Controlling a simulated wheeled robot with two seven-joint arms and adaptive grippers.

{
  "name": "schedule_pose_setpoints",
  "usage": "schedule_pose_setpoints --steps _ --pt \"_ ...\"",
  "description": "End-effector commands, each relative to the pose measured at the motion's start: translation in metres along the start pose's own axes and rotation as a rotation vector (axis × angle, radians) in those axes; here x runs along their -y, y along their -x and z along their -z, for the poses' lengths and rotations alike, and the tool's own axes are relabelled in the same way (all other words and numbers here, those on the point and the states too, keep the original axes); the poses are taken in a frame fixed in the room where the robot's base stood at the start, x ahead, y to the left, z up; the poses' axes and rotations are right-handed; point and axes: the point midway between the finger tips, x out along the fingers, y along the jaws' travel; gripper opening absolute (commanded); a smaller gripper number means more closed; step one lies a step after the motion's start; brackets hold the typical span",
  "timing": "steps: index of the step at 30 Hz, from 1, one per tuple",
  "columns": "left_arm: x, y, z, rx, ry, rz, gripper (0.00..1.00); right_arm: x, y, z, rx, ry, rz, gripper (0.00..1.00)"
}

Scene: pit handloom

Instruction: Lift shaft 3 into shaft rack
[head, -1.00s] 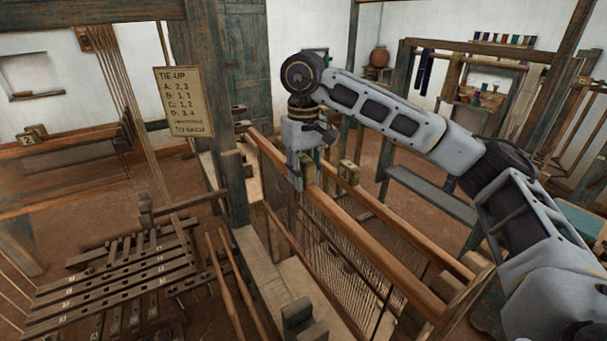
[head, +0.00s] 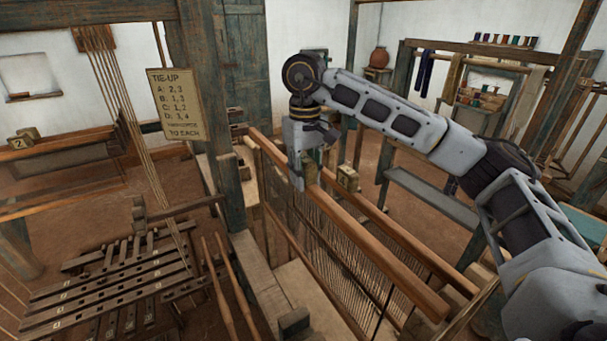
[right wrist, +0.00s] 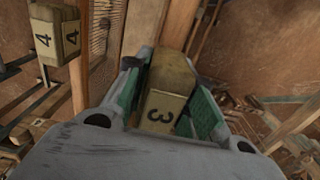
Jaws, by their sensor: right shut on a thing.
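My right gripper (head: 300,182) is shut on the tan block marked 3 (right wrist: 163,108) of shaft 3. Shaft 3's long wooden bar (head: 385,255) runs from the gripper toward the lower right, with thin heddle cords hanging below. The block marked 4 (right wrist: 55,32) is beside it, apart from the gripper; it also shows in the head view (head: 347,178) on the neighbouring bar (head: 420,243). At the left, a block marked 2 (head: 20,139) stands on a wooden frame with cords; I cannot tell whether this is the shaft rack. My left gripper is not in view.
A tie-up sign (head: 175,103) hangs by a thick post (head: 205,80). Treadles (head: 105,290) lie at the lower left. A bench (head: 432,198) and shelves stand at the right. Brown floor shows between the loom parts.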

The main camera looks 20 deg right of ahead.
Motion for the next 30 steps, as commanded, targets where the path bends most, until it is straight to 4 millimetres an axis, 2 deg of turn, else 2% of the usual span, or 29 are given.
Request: schedule_pose_setpoints --steps 30 --pt "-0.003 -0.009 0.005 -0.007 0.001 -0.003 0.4 -0.039 -0.011 0.0 -0.002 -0.001 0.0 0.0"
